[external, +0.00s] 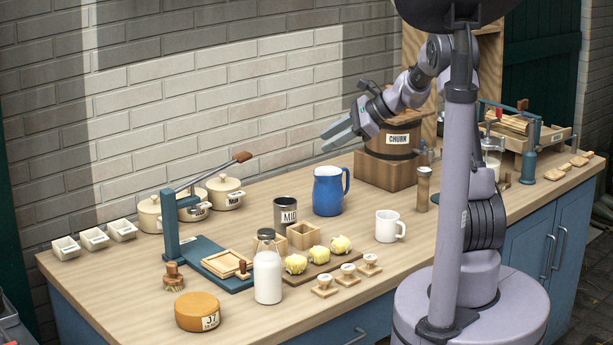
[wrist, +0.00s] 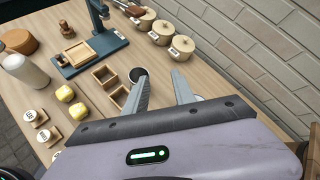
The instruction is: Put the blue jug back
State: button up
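The blue jug (external: 328,193) stands upright on the wooden counter, with its handle toward the right. It is right of the dark tin labelled MID (external: 287,214) and left of the churn. My gripper (external: 334,137) is in the air above the jug, apart from it, with its fingers pointing left. In the wrist view my gripper (wrist: 160,80) has its two fingers spread with nothing between them. I cannot make out the jug in the wrist view; my gripper body covers much of that picture.
The wooden churn (external: 391,137) stands on a block behind the jug. A white mug (external: 389,226), a milk bottle (external: 267,274), butter pieces (external: 318,254) and a blue press (external: 172,225) stand nearby. Lidded pots (external: 224,190) line the back left. Some counter is bare behind the jug.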

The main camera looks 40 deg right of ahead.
jog(key=s+a+r+n+g+h, duration=0.1)
jog(key=s+a+r+n+g, duration=0.35)
jog(key=s+a+n, duration=0.85)
jog(key=s+a+f+n+h, duration=0.1)
jog(key=s+a+n, duration=0.1)
jog(key=s, duration=0.7)
jog(key=s+a+n+t+h, duration=0.1)
jog(key=s+n, duration=0.3)
jog(key=s, duration=0.6)
jog(key=shift+a+f+h, duration=0.4)
jog(key=shift+a+h, duration=0.05)
jog(key=shift+h, duration=0.15)
jog(key=shift+s+t, duration=0.15)
jog(key=shift+t, duration=0.1)
